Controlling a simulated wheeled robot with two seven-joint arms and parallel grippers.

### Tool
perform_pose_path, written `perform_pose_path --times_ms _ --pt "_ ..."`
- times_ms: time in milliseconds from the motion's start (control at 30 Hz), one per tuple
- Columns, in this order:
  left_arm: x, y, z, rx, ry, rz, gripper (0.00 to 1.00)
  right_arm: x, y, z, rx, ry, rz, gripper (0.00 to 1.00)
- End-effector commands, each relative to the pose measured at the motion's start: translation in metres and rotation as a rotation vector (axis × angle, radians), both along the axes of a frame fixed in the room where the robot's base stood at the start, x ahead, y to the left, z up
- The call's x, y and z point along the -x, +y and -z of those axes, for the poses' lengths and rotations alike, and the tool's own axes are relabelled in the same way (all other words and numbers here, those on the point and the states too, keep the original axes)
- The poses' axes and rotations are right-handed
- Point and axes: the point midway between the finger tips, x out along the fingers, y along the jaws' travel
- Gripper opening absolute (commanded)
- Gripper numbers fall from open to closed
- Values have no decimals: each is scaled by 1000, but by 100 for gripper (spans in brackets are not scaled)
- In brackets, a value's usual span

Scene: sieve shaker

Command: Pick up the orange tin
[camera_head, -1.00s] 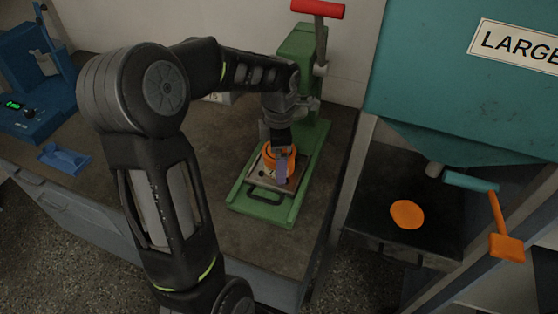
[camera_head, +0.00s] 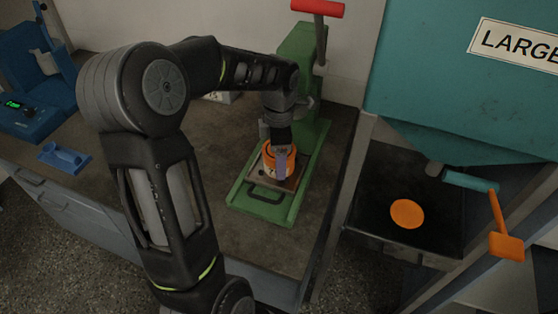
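The orange tin (camera_head: 268,157) sits on the small tray (camera_head: 291,181) of the green press-like stand on the bench. My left gripper (camera_head: 279,161) reaches down over the tin from above, with one pale purple finger in front of the tin's near side. The other finger is hidden, so I cannot tell whether the fingers grip the tin. The gripper covers part of the tin's top. My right gripper is not in view.
The green stand (camera_head: 246,198) has a post and red handle (camera_head: 318,8) behind the tin. A teal hopper (camera_head: 450,80) stands at right, above a dark shelf with an orange disc (camera_head: 407,213). A blue device (camera_head: 35,100) and blue scoop (camera_head: 64,157) are at left.

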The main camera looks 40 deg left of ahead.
Motion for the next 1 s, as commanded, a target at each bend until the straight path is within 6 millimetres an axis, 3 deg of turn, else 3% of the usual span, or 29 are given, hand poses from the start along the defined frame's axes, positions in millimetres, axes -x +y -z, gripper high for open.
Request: perform_pose_path --times_ms 333,733,1000 --pt "0 0 0 0 0 0 29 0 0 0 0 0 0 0" --pt "0 0 -4 -1 -2 0 28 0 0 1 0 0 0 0" --pt "-1 0 -27 -1 -4 0 28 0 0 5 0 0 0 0"
